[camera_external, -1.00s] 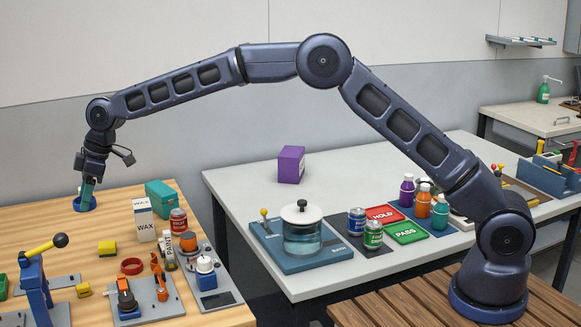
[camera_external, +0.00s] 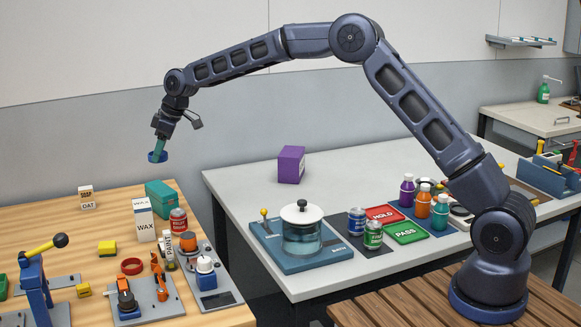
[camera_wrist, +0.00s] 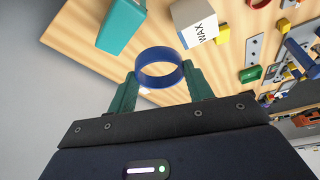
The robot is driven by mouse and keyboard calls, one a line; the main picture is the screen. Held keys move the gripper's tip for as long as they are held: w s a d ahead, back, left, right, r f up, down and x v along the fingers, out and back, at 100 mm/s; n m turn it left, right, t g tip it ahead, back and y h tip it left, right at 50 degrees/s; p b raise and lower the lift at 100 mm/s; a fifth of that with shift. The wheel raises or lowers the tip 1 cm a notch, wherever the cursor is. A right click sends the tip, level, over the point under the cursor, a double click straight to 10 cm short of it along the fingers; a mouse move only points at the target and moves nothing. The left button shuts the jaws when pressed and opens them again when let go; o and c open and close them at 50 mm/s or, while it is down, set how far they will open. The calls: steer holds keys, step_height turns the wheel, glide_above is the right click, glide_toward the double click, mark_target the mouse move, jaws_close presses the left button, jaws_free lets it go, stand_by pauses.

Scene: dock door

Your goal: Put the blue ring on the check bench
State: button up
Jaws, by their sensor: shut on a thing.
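The blue ring (camera_external: 157,157) is held by my gripper (camera_external: 159,151), raised in the air above the back of the wooden bench (camera_external: 120,222). In the wrist view the ring (camera_wrist: 159,82) sits between the two green fingers, which press on its outer sides. My gripper is shut on it. A pale-topped bench (camera_external: 350,266) with red HOLD (camera_external: 384,215) and green PASS (camera_external: 405,233) plates stands to the right of the wooden one. No label shows which bench is the check bench.
A red ring (camera_external: 131,266) lies on the wood.

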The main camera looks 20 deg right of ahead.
steer(key=w+d+m, duration=0.1)
steer(key=w+d, duration=0.3)
steer(key=d, duration=0.4)
steer(key=w+d+m+t, duration=0.1)
steer(key=w+d, duration=0.3)
steer(key=d, duration=0.4)
steer(key=w+d+m, duration=0.1)
steer(key=w+d, duration=0.3)
steer(key=d, duration=0.4)
steer(key=w+d+m+t+h, duration=0.1)
steer(key=w+d+m+h, duration=0.2)
steer(key=d, duration=2.2)
steer(key=m+t+h, duration=0.1)
steer(key=m, duration=0.7)
glide_above(429, 169)
steer(key=s, duration=0.2)
steer(key=f, duration=1.9)
steer(key=shift+w+f, duration=0.2)
steer(key=shift+f, duration=0.05)
steer(key=shift+f, duration=0.1)
